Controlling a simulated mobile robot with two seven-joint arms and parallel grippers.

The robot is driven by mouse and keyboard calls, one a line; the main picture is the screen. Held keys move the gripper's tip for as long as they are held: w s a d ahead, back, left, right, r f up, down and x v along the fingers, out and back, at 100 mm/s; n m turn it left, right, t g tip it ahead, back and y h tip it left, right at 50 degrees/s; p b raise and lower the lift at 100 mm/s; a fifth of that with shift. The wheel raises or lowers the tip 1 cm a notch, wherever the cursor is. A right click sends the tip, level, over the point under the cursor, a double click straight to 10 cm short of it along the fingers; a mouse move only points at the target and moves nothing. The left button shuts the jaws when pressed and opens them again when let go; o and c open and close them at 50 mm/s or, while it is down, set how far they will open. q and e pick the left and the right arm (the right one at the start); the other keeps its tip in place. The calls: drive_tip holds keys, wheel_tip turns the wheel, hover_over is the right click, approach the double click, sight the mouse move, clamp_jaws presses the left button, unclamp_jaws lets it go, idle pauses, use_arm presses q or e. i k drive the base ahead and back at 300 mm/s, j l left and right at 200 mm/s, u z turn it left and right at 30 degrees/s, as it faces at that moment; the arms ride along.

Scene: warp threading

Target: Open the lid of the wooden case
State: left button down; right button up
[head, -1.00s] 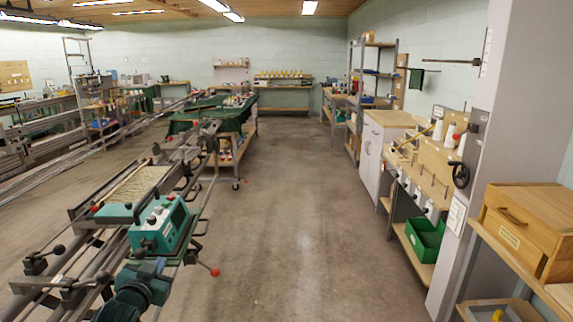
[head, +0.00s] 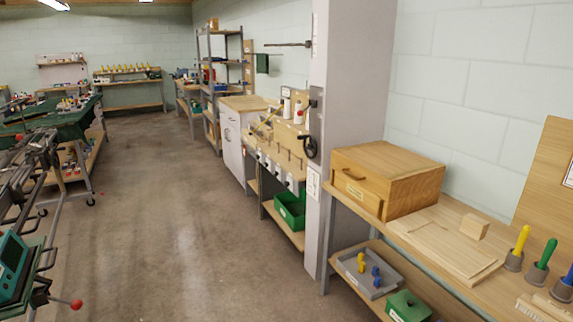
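The wooden case (head: 388,178) stands on a wooden bench along the right wall. Its lid (head: 392,160) is closed. Its front faces left and carries a brown handle (head: 354,174) and a small label (head: 355,191). Neither of my grippers shows in the head view.
A grey tray (head: 367,273) and a green box (head: 408,306) sit on the lower shelf. A grey pillar (head: 345,100) stands behind the case.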

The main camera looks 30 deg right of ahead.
sight(392, 172)
drive_tip(key=z, duration=1.3)
drive_tip(key=i+j+z, duration=0.15)
drive_tip(key=i, duration=0.35)
drive_tip(key=i+j+z, duration=0.1)
drive_tip(key=i+j, duration=0.25)
drive_tip(key=i, duration=0.15)
drive_tip(key=i+j+z, duration=0.25)
drive_tip(key=i+j, duration=0.2)
drive_tip(key=j, duration=0.2)
drive_tip(key=i+j+z, duration=0.15)
drive_tip(key=j, duration=0.2)
drive_tip(key=j+z, duration=0.3)
drive_tip(key=j, duration=0.8)
